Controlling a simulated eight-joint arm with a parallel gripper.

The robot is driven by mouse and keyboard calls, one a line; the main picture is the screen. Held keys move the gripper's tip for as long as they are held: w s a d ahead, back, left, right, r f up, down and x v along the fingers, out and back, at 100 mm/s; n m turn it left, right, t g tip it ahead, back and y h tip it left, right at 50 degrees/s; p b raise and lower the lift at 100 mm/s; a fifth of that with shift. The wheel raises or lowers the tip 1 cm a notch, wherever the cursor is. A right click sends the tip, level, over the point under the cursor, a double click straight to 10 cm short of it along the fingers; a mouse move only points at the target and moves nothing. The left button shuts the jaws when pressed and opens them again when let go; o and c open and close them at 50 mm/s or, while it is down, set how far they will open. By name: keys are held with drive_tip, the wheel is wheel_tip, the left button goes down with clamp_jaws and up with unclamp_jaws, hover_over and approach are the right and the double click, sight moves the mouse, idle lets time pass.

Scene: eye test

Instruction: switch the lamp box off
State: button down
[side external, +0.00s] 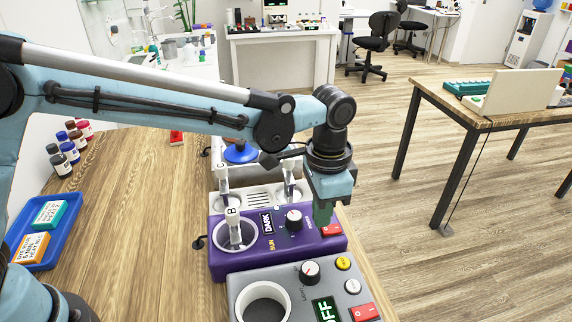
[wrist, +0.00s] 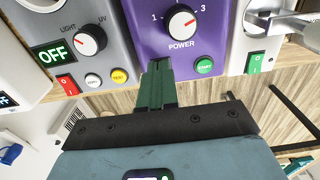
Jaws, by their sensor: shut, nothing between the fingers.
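The purple box (side external: 225,262), marked "SUN" and with a display (side external: 267,222) reading DARK, appears to be the lamp box. Its red rocker switch (side external: 331,230) sits at the front right corner. The box also shows in the wrist view (wrist: 222,35), with a POWER knob (wrist: 180,22) and a green START button (wrist: 205,65); the rocker is hidden there behind my fingers. My gripper (side external: 323,220) points down at the rocker, its green fingers shut and empty. In the wrist view the fingertips (wrist: 158,66) overlap the box's front edge. I cannot tell whether they touch the rocker.
A grey box (side external: 240,283) stands beside it, with display OFF (side external: 326,309) and a red rocker (side external: 365,312). A white box (wrist: 240,50) on the other side has a green rocker (wrist: 255,63). A blue tray (side external: 62,235) and bottles (side external: 70,150) are left. The table's left middle is clear.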

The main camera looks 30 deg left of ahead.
drive_tip(key=shift+f, duration=0.9)
idle(0.5)
wheel_tip(320, 180, up, 7)
idle(1.0)
drive_tip(key=s+a+r+n+t+h, duration=0.1)
drive_tip(key=s+a+r+n+t, duration=0.1)
drive_tip(key=a, duration=0.5)
drive_tip(key=s+a+r+n+t, duration=0.1)
drive_tip(key=a+r+n, duration=0.1)
drive_tip(key=a, duration=0.5)
drive_tip(key=s+a+f+n+t+y, duration=0.1)
drive_tip(key=s+a+f+n+t, duration=0.3)
drive_tip(key=s+a, duration=0.4)
drive_tip(key=shift+s+a+n, duration=0.2)
drive_tip(key=shift+a+n, duration=0.3)
drive_tip(key=shift+a, duration=1.2)
